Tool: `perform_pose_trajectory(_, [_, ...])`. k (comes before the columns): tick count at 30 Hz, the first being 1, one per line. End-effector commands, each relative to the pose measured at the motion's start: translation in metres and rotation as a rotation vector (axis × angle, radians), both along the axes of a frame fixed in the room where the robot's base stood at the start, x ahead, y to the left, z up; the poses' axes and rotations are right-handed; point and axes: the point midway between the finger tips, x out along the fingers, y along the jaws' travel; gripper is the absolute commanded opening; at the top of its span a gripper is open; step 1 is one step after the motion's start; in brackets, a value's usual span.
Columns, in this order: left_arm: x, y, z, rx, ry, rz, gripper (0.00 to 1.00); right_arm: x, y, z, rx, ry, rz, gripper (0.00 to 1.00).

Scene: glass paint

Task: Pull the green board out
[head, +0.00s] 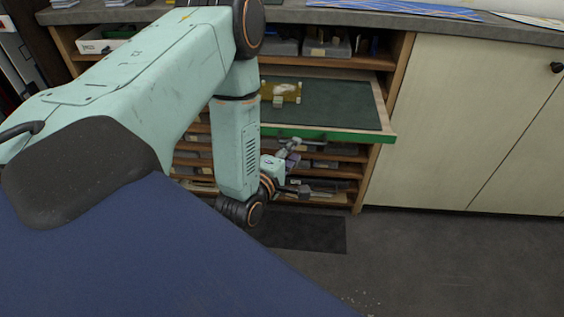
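The green board (345,105) is a flat pull-out board with a dark green top and a bright green front edge (335,135). It sticks out of the wooden cabinet in the middle of the head view. My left gripper (297,167) is below and in front of its front edge, apart from it as far as I can see. Its grey fingers look spread, with nothing visible between them. My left arm hides the board's left part. My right gripper is not in view.
A small yellowish item with a white piece (283,92) lies on the board. Shelves with flat things (330,165) are below it. Cream cupboard doors (455,120) stand at the right. A dark mat (305,233) lies on the grey floor, which is clear at the right.

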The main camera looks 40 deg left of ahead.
Motion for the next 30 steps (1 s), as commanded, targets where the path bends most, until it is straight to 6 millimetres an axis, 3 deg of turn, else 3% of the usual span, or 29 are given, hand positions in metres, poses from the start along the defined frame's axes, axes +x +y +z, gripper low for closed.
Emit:
perform_pose_trajectory(6, [-0.041, -0.006, 0.007, 0.0, 0.003, 0.002, 0.34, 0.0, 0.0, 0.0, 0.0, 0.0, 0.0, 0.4])
perform_pose_trajectory(12, [-0.06, -0.009, 0.011, 0.0, 0.002, 0.001, 0.34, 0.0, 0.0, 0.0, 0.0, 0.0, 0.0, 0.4])
perform_pose_trajectory(30, [-0.063, -0.009, 0.012, 0.002, 0.0, 0.001, 0.34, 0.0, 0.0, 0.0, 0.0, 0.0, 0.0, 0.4])
